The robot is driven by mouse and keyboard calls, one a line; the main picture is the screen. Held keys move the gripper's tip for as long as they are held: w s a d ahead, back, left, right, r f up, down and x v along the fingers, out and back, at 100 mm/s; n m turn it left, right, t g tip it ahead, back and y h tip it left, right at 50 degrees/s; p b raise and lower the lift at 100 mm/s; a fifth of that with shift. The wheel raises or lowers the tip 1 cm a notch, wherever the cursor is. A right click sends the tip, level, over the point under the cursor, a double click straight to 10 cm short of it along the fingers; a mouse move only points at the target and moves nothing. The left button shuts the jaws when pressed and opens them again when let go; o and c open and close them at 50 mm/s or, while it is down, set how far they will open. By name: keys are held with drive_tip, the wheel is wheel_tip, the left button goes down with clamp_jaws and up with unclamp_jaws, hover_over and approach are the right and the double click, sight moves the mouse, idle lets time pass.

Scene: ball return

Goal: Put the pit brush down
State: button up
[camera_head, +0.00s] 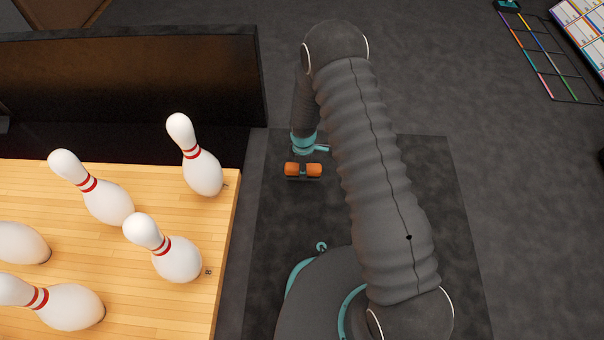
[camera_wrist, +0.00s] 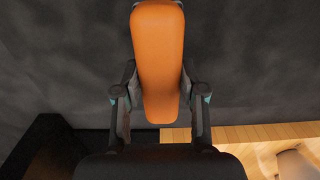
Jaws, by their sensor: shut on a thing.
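The pit brush shows its orange handle (camera_head: 314,170) in the head view, beside the right edge of the pin deck. My gripper (camera_head: 303,169) is shut around the middle of it, with orange showing on both sides. In the wrist view the orange handle (camera_wrist: 158,45) runs lengthwise between the two dark fingers of my gripper (camera_wrist: 159,98). The brush's lower part is mostly hidden; a thin dark edge shows under the handle. I cannot tell how far it is above the floor.
Several white pins, one of them near the corner (camera_head: 203,172), stand or lean on the wooden pin deck (camera_head: 225,225) at left. A dark mat (camera_head: 440,185) lies under my arm. A dark panel (camera_head: 130,80) stands behind the deck. A wire rack (camera_head: 545,55) is at top right.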

drive_tip(key=shift+a+f, duration=0.2)
drive_tip(key=shift+f+b, duration=0.35)
drive_tip(key=shift+f, duration=1.35)
drive_tip(key=shift+f+b, duration=0.3)
drive_tip(key=o, duration=1.1)
drive_tip(key=shift+r+p, duration=0.2)
drive_tip(key=shift+p, duration=0.15)
